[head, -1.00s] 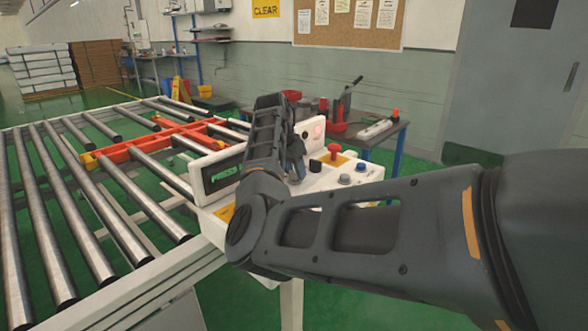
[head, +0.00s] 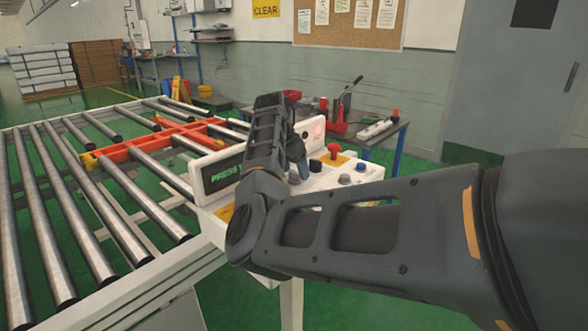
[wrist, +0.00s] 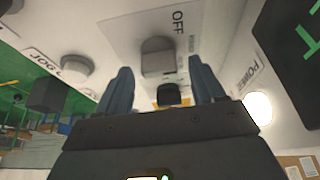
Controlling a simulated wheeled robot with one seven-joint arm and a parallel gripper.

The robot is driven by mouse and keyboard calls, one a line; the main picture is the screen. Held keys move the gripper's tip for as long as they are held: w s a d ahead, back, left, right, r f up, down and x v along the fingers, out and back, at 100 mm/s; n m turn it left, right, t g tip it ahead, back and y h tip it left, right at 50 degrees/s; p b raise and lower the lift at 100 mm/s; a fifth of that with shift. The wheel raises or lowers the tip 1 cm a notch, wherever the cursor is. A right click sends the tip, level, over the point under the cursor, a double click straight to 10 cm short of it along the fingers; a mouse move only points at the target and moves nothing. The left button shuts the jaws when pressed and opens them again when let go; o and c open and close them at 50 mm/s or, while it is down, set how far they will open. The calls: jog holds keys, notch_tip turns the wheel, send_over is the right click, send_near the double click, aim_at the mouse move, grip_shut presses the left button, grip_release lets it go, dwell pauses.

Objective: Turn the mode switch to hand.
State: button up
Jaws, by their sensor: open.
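In the wrist view a grey knob (wrist: 157,56) stands on a pale label plate, with the word OFF printed beside it. It looks like the mode switch; its other markings are too blurred or hidden to read. My gripper (wrist: 160,66) is open, its two blue-grey fingers to either side of the knob in the picture. I cannot tell whether they touch it. A smaller black part (wrist: 168,95) shows between the fingers, nearer to the palm. In the head view my arm covers the switch and most of the gripper over the white control box (head: 325,178).
The box carries a red mushroom button (head: 333,150), a blue button (head: 361,167), a grey button (head: 345,179) and a display (head: 220,172). In the wrist view a jog knob (wrist: 75,66) is left and a lit power lamp (wrist: 258,108) right. A roller conveyor (head: 110,190) lies left.

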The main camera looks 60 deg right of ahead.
jog(key=v, duration=0.7)
jog(key=shift+r+b, duration=0.25)
jog(key=shift+b, duration=0.1)
jog(key=shift+a, duration=0.15)
